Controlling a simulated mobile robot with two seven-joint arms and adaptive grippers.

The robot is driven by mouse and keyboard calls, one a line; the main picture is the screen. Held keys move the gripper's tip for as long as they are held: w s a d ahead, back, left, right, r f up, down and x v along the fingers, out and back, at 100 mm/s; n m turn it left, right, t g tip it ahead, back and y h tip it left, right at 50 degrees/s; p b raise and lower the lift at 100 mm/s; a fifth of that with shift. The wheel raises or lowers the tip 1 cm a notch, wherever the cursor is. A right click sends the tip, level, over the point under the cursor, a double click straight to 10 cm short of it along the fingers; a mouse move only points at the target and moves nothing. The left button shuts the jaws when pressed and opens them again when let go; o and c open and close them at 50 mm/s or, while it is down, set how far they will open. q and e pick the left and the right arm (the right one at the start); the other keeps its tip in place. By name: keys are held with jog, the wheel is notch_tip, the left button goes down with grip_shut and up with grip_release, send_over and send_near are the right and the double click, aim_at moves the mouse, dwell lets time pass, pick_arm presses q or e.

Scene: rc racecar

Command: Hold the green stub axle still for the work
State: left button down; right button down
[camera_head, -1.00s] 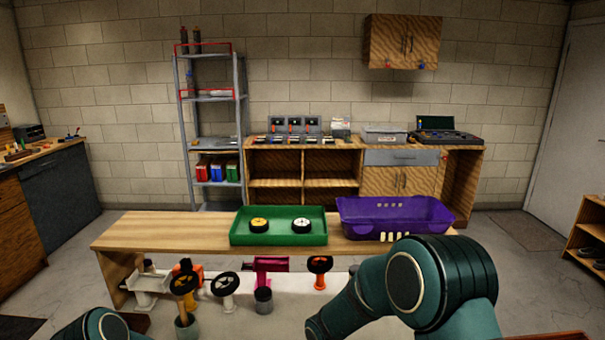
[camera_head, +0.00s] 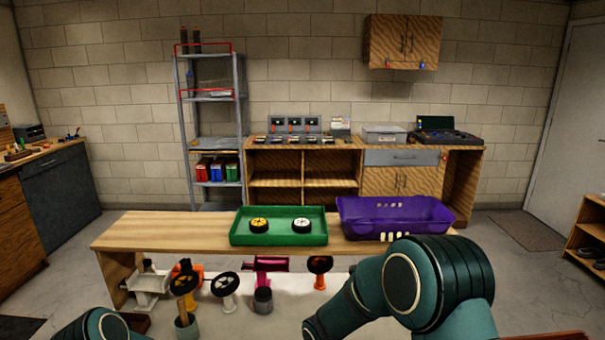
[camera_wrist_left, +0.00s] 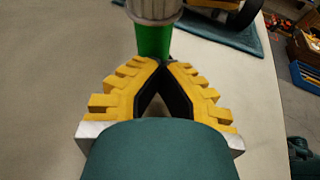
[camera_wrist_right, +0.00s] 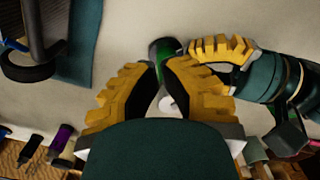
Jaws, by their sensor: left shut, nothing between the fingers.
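A green piece (camera_wrist_left: 153,42), which looks like the stub axle, shows beyond my left gripper (camera_wrist_left: 163,63). It meets a grey ribbed cylinder (camera_wrist_left: 153,10) at the top of the left wrist view. My left gripper is shut with its tips together at the near end of the green piece; nothing is between them. Green also shows in the right wrist view (camera_wrist_right: 171,46), beyond my right gripper (camera_wrist_right: 163,63). A small white round thing (camera_wrist_right: 167,103) shows between the right fingers; whether it is gripped is unclear. The left fingers (camera_wrist_right: 222,48) are at upper right there. The head view hides both grippers.
On the wooden bench stand a green tray (camera_head: 236,240) holding a yellow and a white wheel, and a purple bin (camera_head: 400,228).

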jog(key=shift+s+a, duration=0.2)
jog(key=shift+a, duration=0.4)
jog(key=shift+s, duration=0.2)
notch_tip(320, 180, up, 6)
jog(key=shift+s, duration=0.2)
dwell(0.8)
jog(key=c, duration=1.7)
grip_release()
